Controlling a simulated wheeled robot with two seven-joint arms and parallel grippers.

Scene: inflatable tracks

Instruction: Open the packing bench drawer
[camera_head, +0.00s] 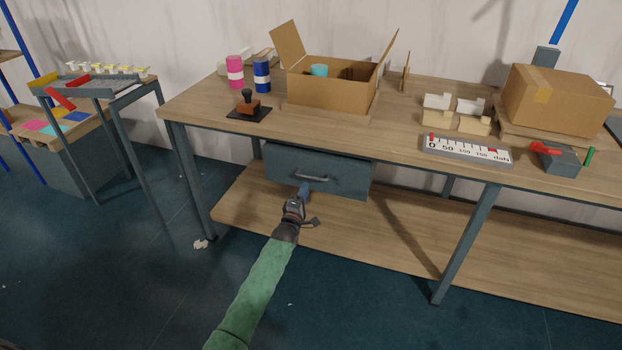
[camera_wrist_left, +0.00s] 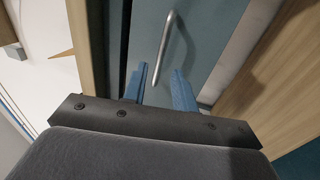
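The packing bench drawer (camera_head: 346,182) is a blue-grey box under the left part of the bench top. Its front shows no clear gap in the head view. A curved metal handle (camera_head: 312,177) is on its front. My left gripper (camera_head: 304,190) is just in front of and below the handle. I cannot tell whether a finger touches the drawer front. My right gripper is in neither view.
The packing bench (camera_head: 400,132) carries an open carton (camera_head: 330,95), a stamp (camera_head: 247,103), tape rolls, a scale (camera_head: 466,150) and a closed box (camera_head: 556,99). A lower wooden shelf (camera_head: 360,228) runs beneath the drawer. Bench legs stand on either side. The floor in front is mostly clear.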

